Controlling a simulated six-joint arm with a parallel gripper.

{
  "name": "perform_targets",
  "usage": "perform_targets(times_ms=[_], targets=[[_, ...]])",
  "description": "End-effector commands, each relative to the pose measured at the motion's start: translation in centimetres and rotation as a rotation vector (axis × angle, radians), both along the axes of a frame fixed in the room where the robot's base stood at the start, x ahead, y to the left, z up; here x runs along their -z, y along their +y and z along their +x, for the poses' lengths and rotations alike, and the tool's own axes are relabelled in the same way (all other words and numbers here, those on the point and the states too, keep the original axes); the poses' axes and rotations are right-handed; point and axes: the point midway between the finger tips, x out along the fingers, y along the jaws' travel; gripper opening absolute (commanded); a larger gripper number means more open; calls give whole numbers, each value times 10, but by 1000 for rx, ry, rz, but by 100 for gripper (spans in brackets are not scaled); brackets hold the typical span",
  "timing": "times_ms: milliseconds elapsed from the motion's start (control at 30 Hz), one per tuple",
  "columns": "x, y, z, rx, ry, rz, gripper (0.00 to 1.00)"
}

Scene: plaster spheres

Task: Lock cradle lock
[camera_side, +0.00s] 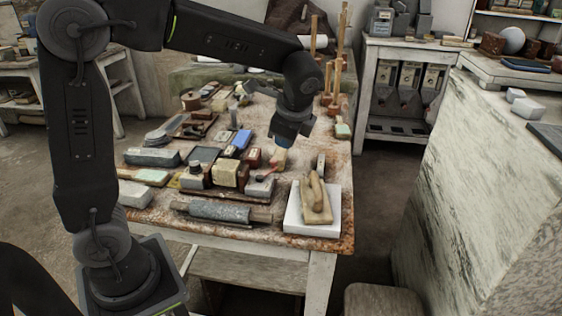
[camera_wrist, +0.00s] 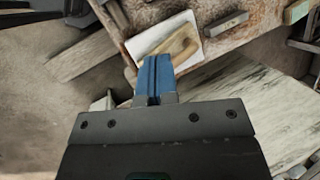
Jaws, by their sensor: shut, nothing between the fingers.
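My gripper (camera_side: 283,141) points down above the right part of the cluttered workbench (camera_side: 343,200). Its blue fingers are together and empty in the wrist view (camera_wrist: 154,66). In that view the fingertips overlap the near edge of a white slab (camera_wrist: 150,38). A tan wooden hand tool (camera_wrist: 181,45) lies on the slab. In the side view the white slab (camera_side: 292,216) sits at the bench's front right corner, with the tan tool (camera_side: 316,202) on it, below and apart from my gripper. I cannot make out a cradle or its lock.
A grey roller-like piece (camera_side: 218,211) lies along the bench's front edge. Blocks and a blue box (camera_side: 242,139) crowd the middle. Upright wooden handles (camera_side: 336,85) stand at the back right. A large pale block (camera_side: 475,180) stands to the right, across a floor gap.

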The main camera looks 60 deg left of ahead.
Motion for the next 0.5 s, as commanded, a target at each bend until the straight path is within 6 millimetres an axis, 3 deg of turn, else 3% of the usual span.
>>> perform_targets(times_ms=[200,500], targets=[[37,12,50,203,208,143,0],[71,22,85,362,382,251,0]])
